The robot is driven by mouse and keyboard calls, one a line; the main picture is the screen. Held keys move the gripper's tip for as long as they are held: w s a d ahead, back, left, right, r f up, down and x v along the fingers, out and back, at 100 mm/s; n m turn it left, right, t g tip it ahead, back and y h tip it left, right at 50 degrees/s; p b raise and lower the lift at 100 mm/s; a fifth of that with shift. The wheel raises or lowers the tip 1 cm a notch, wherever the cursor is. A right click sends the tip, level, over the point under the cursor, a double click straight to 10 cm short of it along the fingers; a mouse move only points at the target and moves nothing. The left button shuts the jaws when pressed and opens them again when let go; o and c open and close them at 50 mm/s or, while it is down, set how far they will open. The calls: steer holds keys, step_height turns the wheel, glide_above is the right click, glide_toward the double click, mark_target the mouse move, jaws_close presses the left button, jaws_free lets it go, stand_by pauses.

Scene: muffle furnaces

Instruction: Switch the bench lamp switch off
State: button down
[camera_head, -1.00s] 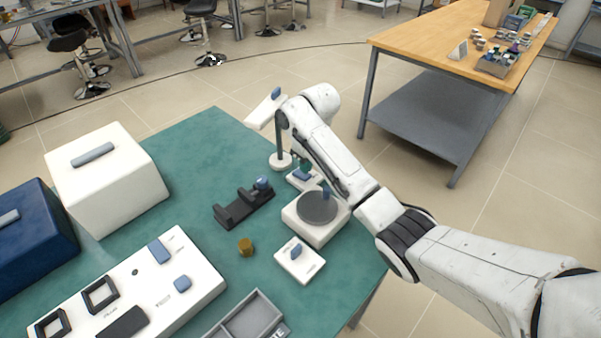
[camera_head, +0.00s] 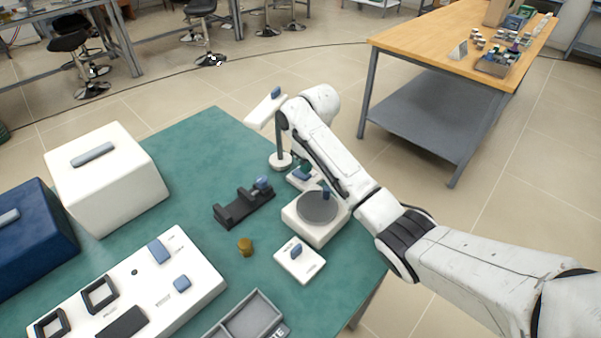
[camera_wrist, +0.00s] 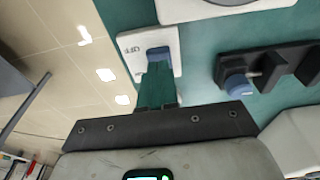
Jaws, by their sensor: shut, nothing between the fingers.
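The switch is a small white plate (camera_wrist: 130,40) with a blue rocker (camera_wrist: 158,53); "OFF" is printed beside the rocker in the wrist view. In the head view the plate (camera_head: 293,183) lies on the green bench, near the lamp foot and partly behind my arm. My gripper (camera_wrist: 158,68) is shut and empty. Its green fingers reach down over the rocker and hide part of it; I cannot tell whether they touch it. In the head view my gripper (camera_head: 305,164) is mostly hidden by my arm. The bench lamp (camera_head: 265,109) stands behind the plate.
A white device with a round grey plate (camera_head: 317,208) stands close to the switch. A black holder (camera_head: 236,209) is on its left. Another white switch plate (camera_head: 300,263) and a brass cylinder (camera_head: 245,246) lie nearer. Open green bench (camera_head: 200,160) lies farther left.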

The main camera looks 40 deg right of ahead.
steer(key=shift+f+b, duration=0.3)
steer(key=shift+f, duration=0.45)
steer(key=shift+r, duration=0.15)
step_height(320, 180, up, 7)
steer(key=p, duration=0.7)
steer(key=shift+p, duration=0.3)
stand_by(0.6)
